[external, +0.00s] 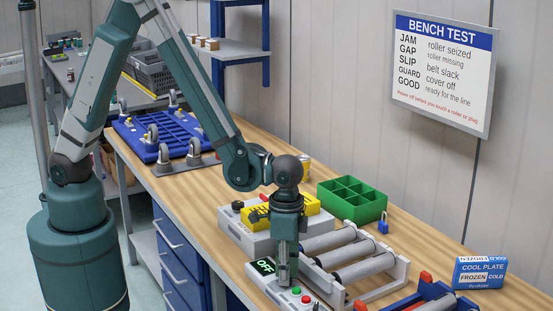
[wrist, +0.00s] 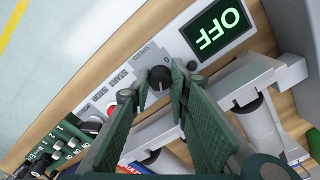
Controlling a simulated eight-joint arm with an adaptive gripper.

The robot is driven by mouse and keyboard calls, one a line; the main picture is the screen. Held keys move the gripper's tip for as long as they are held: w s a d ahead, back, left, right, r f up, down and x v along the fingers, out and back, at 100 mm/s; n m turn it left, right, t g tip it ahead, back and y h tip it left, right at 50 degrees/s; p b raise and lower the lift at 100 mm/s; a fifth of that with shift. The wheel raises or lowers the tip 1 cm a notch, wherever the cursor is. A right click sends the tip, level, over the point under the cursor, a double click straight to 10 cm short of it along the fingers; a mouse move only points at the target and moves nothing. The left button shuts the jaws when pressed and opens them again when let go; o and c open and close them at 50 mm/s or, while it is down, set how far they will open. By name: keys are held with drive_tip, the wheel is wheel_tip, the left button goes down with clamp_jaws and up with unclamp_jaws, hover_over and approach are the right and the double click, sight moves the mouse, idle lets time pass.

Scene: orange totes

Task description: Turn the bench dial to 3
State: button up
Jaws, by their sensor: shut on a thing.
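The bench dial (wrist: 160,76) is a small dark knob on a pale control panel (wrist: 105,55) marked SPEED, START and STOP. My gripper (wrist: 150,84) is shut on the dial, with a green finger on each side. In the external view my gripper (external: 284,280) points straight down at the panel and hides the dial. The display (wrist: 218,27) beside the dial reads OFF in light letters on dark green. It also shows in the external view (external: 264,266). I cannot read which number the dial points to.
A green button (external: 296,290) and a red button (external: 306,299) sit close to my gripper. A roller frame (external: 399,268) stands right behind the panel. A yellow device (external: 310,204) and a green divided bin (external: 368,207) stand farther back. A sign hangs on the wall.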

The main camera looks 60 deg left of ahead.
drive_tip(key=m+b, duration=0.2)
drive_tip(key=shift+f+m, duration=0.1)
drive_tip(key=shift+m, duration=0.2)
drive_tip(key=shift+m+b, duration=0.75)
drive_tip(key=shift+m, duration=0.65)
drive_tip(key=o, duration=0.6)
drive_tip(key=shift+o, duration=0.2)
drive_tip(key=shift+r, duration=0.25)
wheel_tip(320, 180, up, 12)
drive_tip(key=shift+f, duration=0.1)
